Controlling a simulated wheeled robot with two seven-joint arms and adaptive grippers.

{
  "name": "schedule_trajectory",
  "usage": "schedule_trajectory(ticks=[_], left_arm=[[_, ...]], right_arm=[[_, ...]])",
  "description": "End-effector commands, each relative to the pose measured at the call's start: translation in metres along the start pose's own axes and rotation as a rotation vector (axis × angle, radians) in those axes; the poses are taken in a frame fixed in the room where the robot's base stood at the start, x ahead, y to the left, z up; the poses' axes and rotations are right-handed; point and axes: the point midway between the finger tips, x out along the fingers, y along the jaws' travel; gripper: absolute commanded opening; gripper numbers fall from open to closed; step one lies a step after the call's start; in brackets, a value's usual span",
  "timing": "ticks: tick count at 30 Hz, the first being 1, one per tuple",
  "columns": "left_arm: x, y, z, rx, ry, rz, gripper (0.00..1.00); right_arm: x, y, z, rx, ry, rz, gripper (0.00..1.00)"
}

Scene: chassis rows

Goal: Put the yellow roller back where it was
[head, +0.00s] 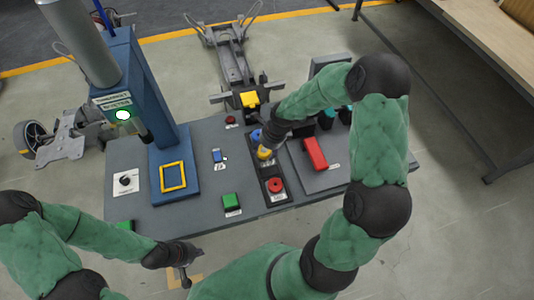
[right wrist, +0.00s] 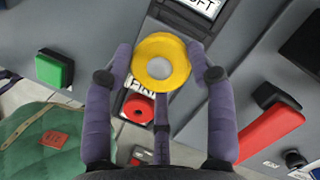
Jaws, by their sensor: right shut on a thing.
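The yellow roller (head: 264,153) is a short ring with a pale centre. It is over the middle of a dark narrow holder (head: 265,202), between a blue roller (head: 256,135) and a red roller (head: 275,185). My right gripper (right wrist: 160,75) is shut on the yellow roller (right wrist: 160,38), one finger on each side. I cannot tell whether the roller touches the holder. The red roller (right wrist: 138,108) shows below it in the right wrist view. My left gripper (head: 184,274) hangs empty by the table's front edge; its finger gap is unclear.
The grey table (head: 190,218) also bears a blue press (head: 155,100) with a yellow frame (head: 173,176), a green block (head: 231,202), a small blue part (head: 217,156) and a red bar (head: 315,153) on a grey plate. A chassis (head: 235,65) stands behind.

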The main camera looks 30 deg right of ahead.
Motion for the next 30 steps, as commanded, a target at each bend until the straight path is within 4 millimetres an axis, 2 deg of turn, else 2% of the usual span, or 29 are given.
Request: schedule_trajectory(ticks=[8,12,15,30], left_arm=[[0.002,-0.001,0.000,0.000,0.000,0.000,0.00],[0.007,-0.002,0.000,0.000,0.000,0.000,0.00],[0.008,-0.003,0.000,0.000,0.000,0.000,0.00],[0.015,-0.005,-0.001,0.000,0.000,0.000,0.00]], right_arm=[[0.014,-0.012,-0.006,0.001,-0.001,-0.002,0.09],[0.034,-0.010,-0.011,-0.002,0.000,0.001,0.09],[0.041,-0.010,-0.013,0.000,0.000,-0.001,0.09],[0.046,-0.011,-0.014,-0.001,-0.001,-0.003,0.09]])
